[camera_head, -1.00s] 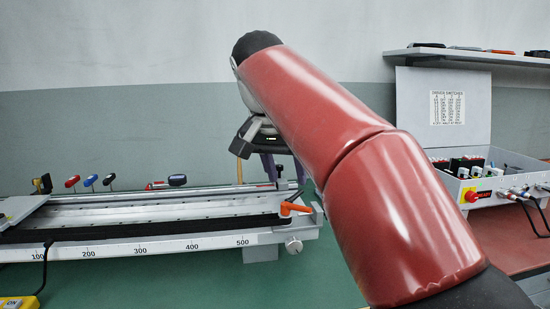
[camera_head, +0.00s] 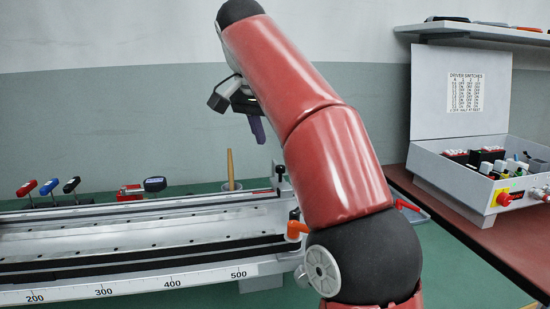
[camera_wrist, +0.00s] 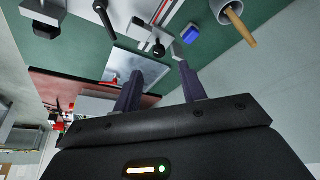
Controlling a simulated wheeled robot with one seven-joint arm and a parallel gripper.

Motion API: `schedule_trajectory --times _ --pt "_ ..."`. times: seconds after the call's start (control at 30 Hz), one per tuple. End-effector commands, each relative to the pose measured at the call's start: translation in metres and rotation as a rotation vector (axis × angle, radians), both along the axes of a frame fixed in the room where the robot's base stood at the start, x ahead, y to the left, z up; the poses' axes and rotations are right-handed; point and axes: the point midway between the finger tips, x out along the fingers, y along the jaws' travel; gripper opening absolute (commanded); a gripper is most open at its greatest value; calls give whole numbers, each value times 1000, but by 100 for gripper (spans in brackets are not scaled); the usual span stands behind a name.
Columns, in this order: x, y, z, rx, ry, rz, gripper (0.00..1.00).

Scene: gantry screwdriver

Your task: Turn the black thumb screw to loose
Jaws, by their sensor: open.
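A black knob (camera_head: 280,171), which looks like the thumb screw, stands at the far right end of the rail frame (camera_head: 140,281) in the head view. In the wrist view a black knob (camera_wrist: 158,49) shows beyond the fingertips on a grey rod; it appears to be the same one. My gripper (camera_head: 257,130) is above and left of the knob in the head view, apart from it. In the wrist view my gripper (camera_wrist: 159,78) has its two dark fingers spread with nothing between them. The knob's lower part is hard to make out.
An orange handle (camera_head: 297,229) is at the frame's right end, near my arm. A grey cup with a wooden stick (camera_head: 230,170) stands behind the rail. Several coloured-handled tools, including a blue one (camera_head: 49,186), stand to the left. A white switch box (camera_head: 450,192) is on the right.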

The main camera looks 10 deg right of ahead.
Motion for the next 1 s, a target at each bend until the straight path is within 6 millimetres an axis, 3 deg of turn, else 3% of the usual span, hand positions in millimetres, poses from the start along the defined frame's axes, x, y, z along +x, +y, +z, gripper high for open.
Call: schedule_trajectory --times 0.1,0.3,0.73,1.0 --pt "5 -6 -24 0 2 -2 41" --pt "13 -14 -50 0 1 -1 41" --pt "17 -18 -60 1 -1 0 41" --pt "17 -18 -60 1 -1 0 9"
